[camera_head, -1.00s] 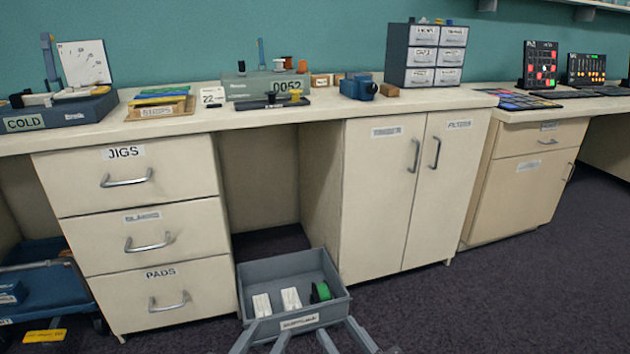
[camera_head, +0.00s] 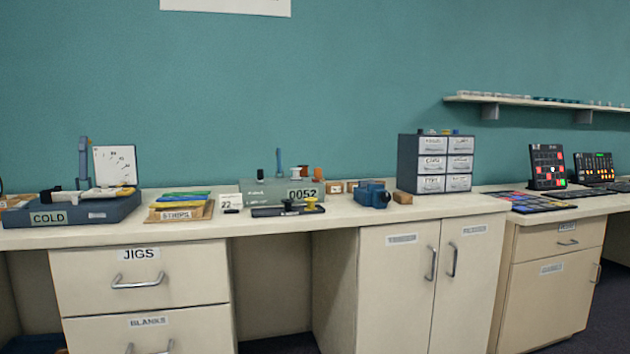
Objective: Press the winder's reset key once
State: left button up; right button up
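The winder (camera_head: 268,194) appears to be the grey-green box on the bench with a counter reading 0052 (camera_head: 302,194). A dark plate in front of it carries a black knob (camera_head: 287,205) and a yellow knob (camera_head: 311,204). A thin blue lever stands up behind the box, with orange and dark spools near its right end. I cannot tell which part is the reset key at this size. Neither of my grippers shows in the head view.
The cream bench (camera_head: 255,226) runs across the view. Left of the winder are a COLD unit (camera_head: 85,211) and a tray of coloured strips (camera_head: 181,213). Right are a blue device (camera_head: 372,195) and a drawer cabinet (camera_head: 406,165). Bare bench top lies along the front edge.

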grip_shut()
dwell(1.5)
